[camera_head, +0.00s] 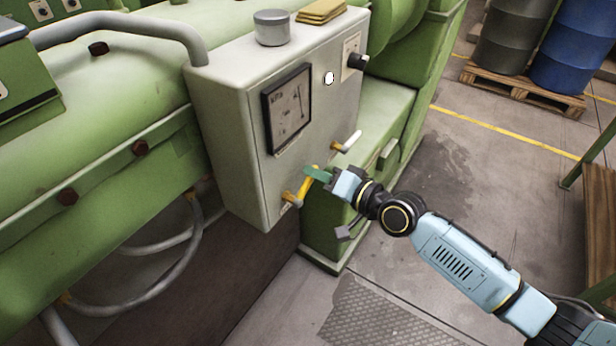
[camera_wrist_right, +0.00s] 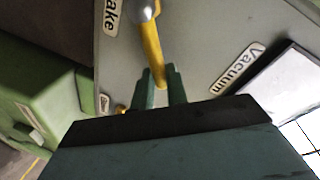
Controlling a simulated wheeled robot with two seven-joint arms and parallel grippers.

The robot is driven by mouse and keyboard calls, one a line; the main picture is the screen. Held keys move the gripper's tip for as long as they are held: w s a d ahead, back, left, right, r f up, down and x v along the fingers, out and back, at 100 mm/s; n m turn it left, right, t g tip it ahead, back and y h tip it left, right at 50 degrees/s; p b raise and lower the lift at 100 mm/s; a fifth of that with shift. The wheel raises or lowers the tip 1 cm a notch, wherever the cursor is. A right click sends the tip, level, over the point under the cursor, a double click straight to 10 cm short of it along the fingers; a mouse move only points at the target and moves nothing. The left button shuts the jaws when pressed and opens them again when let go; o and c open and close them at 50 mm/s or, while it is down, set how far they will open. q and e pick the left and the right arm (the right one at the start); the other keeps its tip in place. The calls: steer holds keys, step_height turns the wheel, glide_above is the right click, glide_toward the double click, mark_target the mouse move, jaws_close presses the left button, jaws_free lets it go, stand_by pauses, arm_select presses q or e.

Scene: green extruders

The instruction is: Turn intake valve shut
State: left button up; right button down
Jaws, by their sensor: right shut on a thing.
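The intake valve's yellow lever (camera_head: 303,191) sticks out from the lower front face of the grey control box (camera_head: 230,120). In the right wrist view the lever (camera_wrist_right: 151,42) runs from its rounded grey hub down between my fingers, beside a label partly cut off that reads "ake". My right gripper (camera_head: 317,174) reaches in from the right, and its green fingers are at the lever's free end. In the wrist view the two fingers (camera_wrist_right: 162,86) stand on either side of the lever tip, shut on it. My left gripper is not in view.
A second lever (camera_head: 347,143) with a pale handle sits farther right on the box. A gauge (camera_head: 287,107) and a black knob (camera_head: 358,62) are above. A grey cup (camera_head: 272,27) and yellow cloths (camera_head: 321,11) lie on top.

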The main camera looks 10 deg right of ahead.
mark_target(302, 178)
steer(key=f+m+b, duration=0.1)
steer(key=m+b, duration=0.1)
steer(key=w+f+m+g+b, duration=0.1)
steer(key=shift+d+f+m+y, duration=0.3)
steer(key=shift+d+f, duration=0.05)
steer(key=shift+d+f+m+b, duration=0.1)
steer(key=shift+f+m+b, duration=0.6)
steer(key=shift+m, duration=0.4)
steer(key=shift+g+y, duration=0.3)
steer(key=c, duration=1.4)
jaws_free()
steer(key=shift+b+v, duration=0.85)
steer(key=shift+v, duration=5.85)
steer(key=shift+r, duration=0.15)
